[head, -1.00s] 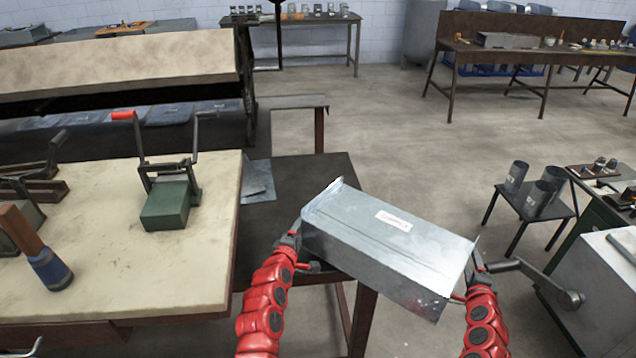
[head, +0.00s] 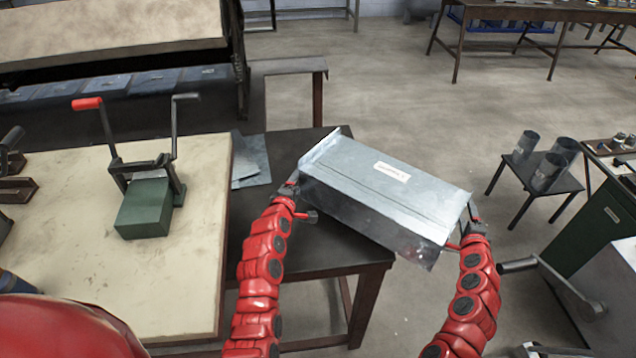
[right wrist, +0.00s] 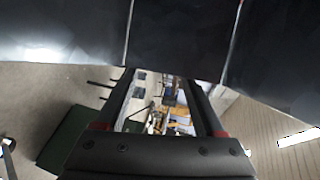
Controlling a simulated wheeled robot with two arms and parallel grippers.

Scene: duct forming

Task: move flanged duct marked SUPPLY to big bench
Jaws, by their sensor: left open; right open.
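The flanged duct (head: 365,195) is a grey sheet-metal box with a raised flange on its left end. A white label (head: 392,171) with reddish print lies on top, too small to read. In the right wrist view, dark metal panels (right wrist: 60,30) cross just beyond the open fingers. The big bench cannot be told for sure.
The dark table (head: 285,240) is under and left of the duct. A cream-topped bench (head: 80,260) with a green clamp (head: 146,208) is at left. A small stool (head: 520,177) with cylinders and a crank machine (head: 585,305) stand right. A brown bench (head: 540,12) is far right; open floor lies before it.

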